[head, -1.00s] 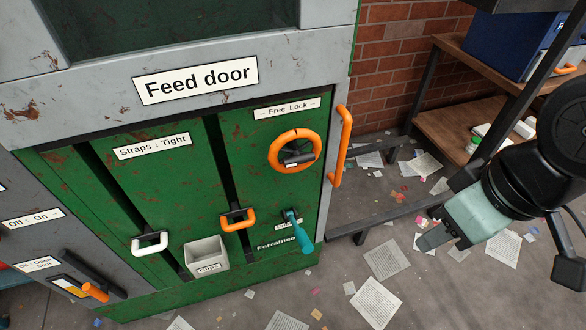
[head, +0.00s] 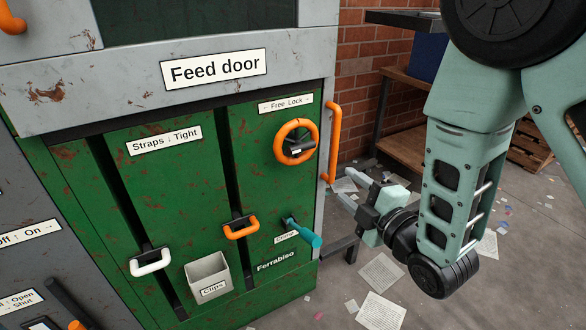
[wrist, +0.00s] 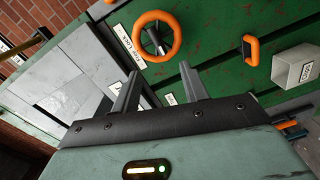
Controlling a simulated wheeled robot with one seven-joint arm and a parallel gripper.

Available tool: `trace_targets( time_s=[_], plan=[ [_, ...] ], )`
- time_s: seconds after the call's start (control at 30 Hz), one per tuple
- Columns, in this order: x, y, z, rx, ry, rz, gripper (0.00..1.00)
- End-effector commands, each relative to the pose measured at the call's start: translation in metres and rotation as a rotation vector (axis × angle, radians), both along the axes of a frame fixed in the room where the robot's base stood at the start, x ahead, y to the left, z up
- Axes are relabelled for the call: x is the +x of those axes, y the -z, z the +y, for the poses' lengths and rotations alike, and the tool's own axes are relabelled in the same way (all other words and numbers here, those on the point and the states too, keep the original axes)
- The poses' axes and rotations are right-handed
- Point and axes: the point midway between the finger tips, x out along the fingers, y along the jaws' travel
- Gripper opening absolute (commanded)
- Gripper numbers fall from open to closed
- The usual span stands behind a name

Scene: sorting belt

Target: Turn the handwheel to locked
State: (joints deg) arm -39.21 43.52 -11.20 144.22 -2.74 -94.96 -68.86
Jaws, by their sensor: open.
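The handwheel (head: 297,142) is an orange ring with a dark hub on the green feed door, under a white "Free Lock" label (head: 285,103) with arrows to both sides. It also shows at the top of the wrist view (wrist: 157,36). My gripper (head: 338,183) is to the right of and below the handwheel, beside the door's right edge. Its two fingers are apart and empty, and they show in the wrist view (wrist: 160,85) with the wheel beyond them. It does not touch the wheel.
A teal lever (head: 304,232), an orange strap handle (head: 241,228), a white handle (head: 150,262) and a clips bin (head: 208,278) are lower on the door. Papers litter the floor.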

Motion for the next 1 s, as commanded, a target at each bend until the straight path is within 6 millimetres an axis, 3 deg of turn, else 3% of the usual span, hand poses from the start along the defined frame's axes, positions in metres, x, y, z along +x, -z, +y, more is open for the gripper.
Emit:
trace_targets(
  time_s=[0.27,1.0],
  plan=[
    [0.01,-0.002,0.007,-0.013,-0.013,-0.068,0.44],
    [0.127,-0.001,0.086,-0.012,-0.011,-0.063,0.44]
  ],
)
